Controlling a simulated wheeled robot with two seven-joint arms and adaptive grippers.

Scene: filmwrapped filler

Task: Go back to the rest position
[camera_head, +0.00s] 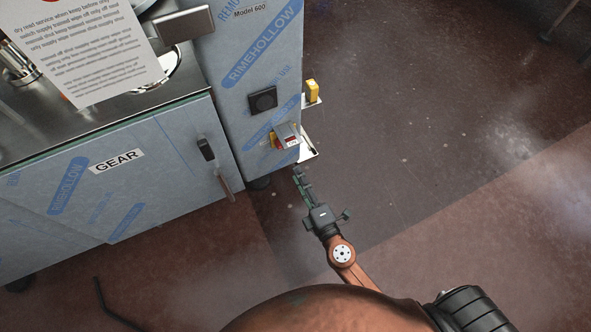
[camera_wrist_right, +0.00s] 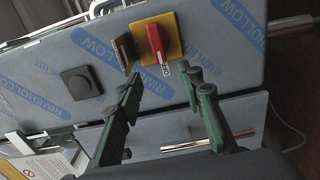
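My right gripper (camera_head: 300,176) is in the lower middle of the head view, beside the lower corner of the film-wrapped machine. In the right wrist view its two green-and-black fingers (camera_wrist_right: 160,77) are spread apart with nothing between them. Beyond the fingertips is a red rotary switch (camera_wrist_right: 154,43) on a yellow plate (camera_wrist_right: 172,28), with an OFF label below it. The switch (camera_head: 275,140) also shows on the machine's panel in the head view, a short way from the gripper. My left gripper is not in view.
The film-wrapped machine (camera_head: 240,85) and a GEAR cabinet (camera_head: 110,190) fill the left. A black knob (camera_head: 263,99) sits on the panel; a yellow object (camera_head: 313,90) stands on a small ledge. A paper notice (camera_head: 85,50) is at upper left. The floor (camera_head: 430,130) at right is clear.

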